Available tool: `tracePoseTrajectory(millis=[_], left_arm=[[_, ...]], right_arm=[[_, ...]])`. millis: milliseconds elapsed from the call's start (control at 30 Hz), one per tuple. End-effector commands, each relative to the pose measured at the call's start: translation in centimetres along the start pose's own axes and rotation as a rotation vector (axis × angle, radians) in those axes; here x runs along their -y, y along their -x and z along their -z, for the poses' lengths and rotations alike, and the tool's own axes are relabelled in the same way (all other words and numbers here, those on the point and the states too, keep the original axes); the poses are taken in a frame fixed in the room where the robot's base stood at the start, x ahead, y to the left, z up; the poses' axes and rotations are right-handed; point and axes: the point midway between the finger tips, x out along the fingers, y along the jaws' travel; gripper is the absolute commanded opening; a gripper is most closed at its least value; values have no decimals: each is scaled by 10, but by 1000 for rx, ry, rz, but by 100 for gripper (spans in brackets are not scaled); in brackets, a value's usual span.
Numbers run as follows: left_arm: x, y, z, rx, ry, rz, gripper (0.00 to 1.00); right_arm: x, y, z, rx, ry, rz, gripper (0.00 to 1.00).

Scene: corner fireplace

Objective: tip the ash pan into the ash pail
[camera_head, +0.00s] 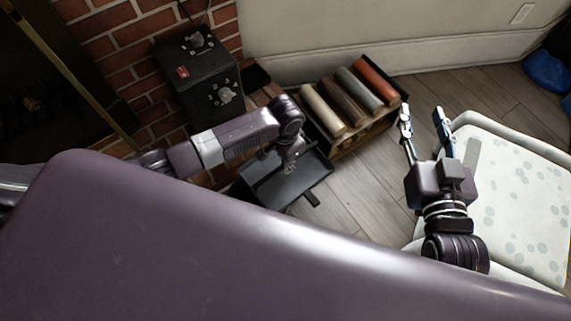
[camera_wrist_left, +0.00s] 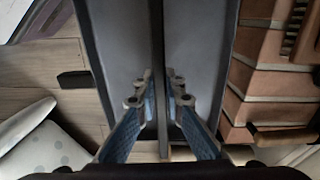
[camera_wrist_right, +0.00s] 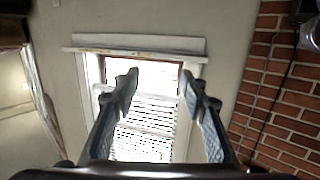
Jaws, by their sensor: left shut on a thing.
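A dark grey open tray (camera_head: 262,165), which looks like the ash pan, sits low in the middle of the head view. It fills the middle of the left wrist view (camera_wrist_left: 195,50), with a thin bar (camera_wrist_left: 156,30) running across its middle. My left gripper (camera_head: 290,168) is over the tray, with its fingers (camera_wrist_left: 160,92) shut on that bar. The tray's underside is hidden, so I cannot tell if it rests on something. My right gripper (camera_head: 423,112) is open and empty, pointing away from the tray. I cannot identify the ash pail with certainty.
A black box with knobs (camera_head: 198,75) stands by the brick wall. A wooden rack (camera_head: 352,135) holds several coloured rolls beside the tray. A white chair with a dotted cushion (camera_head: 520,190) is at right. Wooden floor (camera_head: 365,190) is clear between tray and chair.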

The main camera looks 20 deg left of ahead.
Motion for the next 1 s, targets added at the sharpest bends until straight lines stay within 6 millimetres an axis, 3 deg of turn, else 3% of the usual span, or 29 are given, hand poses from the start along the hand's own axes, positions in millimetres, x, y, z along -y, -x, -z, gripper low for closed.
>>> tracePoseTrajectory(millis=[133, 567, 1000], left_arm=[[0, 1, 1, 11, 0, 0, 0], [0, 10, 1, 9, 0, -1, 0], [-1, 17, 2, 8, 0, -1, 0]], right_arm=[[1, -1, 11, -45, -1, 3, 40], [-5, 9, -40, 185, 2, -11, 40], [-12, 32, -87, 412, 1, -25, 40]])
